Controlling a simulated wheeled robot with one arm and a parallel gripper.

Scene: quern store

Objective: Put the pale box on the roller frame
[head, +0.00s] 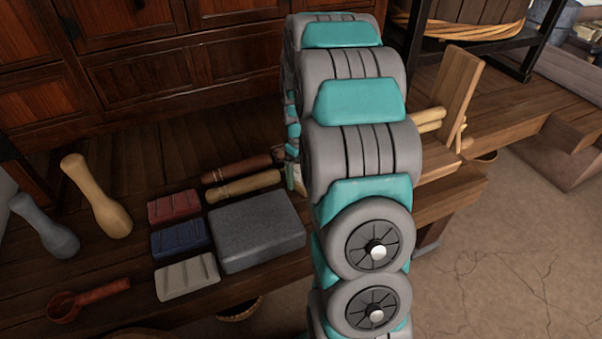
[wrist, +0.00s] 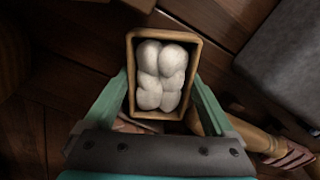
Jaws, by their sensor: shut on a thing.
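The pale box (wrist: 131,88) is a small open wooden box with several rounded white lumps inside. In the wrist view my gripper (wrist: 160,105) has its teal fingers on both sides of the box and is shut on it. In the head view my arm hides the box and nearly all of the gripper. A wooden frame with a slanted board and pale round rods, which looks like the roller frame (head: 457,90), stands on the bench right of my arm. Its left part is hidden behind the arm.
Left of my arm on the dark bench are a grey stone block (head: 258,230), red (head: 174,207), blue (head: 180,238) and whitish (head: 187,276) bars, two wooden handled rods (head: 243,187), two pestles (head: 96,195) and a red ladle (head: 88,300). A cabinet (head: 170,75) stands behind.

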